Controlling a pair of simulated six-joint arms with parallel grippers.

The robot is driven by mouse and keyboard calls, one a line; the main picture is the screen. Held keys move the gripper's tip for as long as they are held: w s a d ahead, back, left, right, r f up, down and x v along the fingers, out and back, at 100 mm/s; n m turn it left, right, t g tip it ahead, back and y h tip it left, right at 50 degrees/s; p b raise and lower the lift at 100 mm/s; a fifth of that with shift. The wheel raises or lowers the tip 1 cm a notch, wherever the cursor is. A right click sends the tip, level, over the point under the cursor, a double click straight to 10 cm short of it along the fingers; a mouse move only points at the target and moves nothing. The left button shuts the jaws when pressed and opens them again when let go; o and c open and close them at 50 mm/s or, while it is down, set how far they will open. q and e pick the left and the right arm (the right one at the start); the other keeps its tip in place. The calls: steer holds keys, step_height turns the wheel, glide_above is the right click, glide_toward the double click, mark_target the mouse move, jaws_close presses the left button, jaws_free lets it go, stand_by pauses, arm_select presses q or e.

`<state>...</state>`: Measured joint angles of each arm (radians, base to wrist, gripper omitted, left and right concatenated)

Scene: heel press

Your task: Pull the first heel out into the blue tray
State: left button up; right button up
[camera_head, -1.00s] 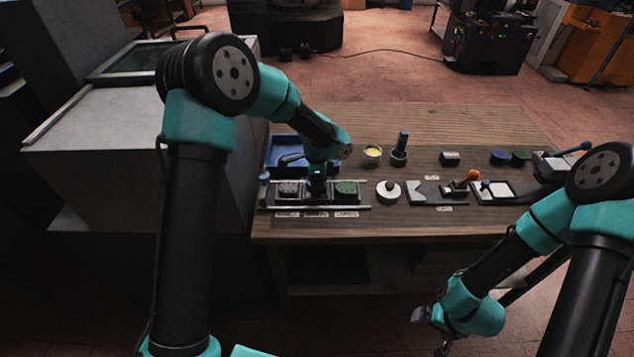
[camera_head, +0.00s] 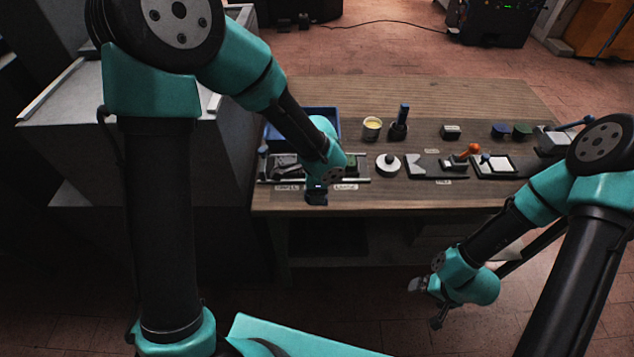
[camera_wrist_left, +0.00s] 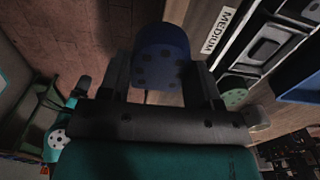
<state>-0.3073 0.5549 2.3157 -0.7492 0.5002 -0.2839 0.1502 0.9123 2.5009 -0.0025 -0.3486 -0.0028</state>
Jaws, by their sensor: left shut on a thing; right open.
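A dark blue round heel with a ring of holes (camera_wrist_left: 160,52) sits between the fingers of my left gripper (camera_wrist_left: 162,80), which is shut on it. In the head view this heel (camera_head: 317,196) shows small and dark at the table's front edge, in front of the rack (camera_head: 272,166). The blue tray (camera_head: 338,123) stands behind the rack, partly hidden by my left arm. Its blue wall also shows in the left wrist view (camera_wrist_left: 300,82). A green heel (camera_head: 352,163) is at the rack's right end. My right gripper (camera_head: 428,300) is open and empty, off the table's front.
A white round piece (camera_head: 388,166), a yellow-filled cup (camera_head: 372,128) and a dark holder with an upright blue handle (camera_head: 399,125) stand right of the rack. An orange-knobbed fixture (camera_head: 460,160) lies further right. The back of the wooden table (camera_head: 430,95) is clear.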

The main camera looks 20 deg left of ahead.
arm_select(q)
steer(key=shift+r, duration=0.2)
stand_by(0.4)
steer(key=shift+r, duration=1.3)
steer(key=shift+w, duration=0.15)
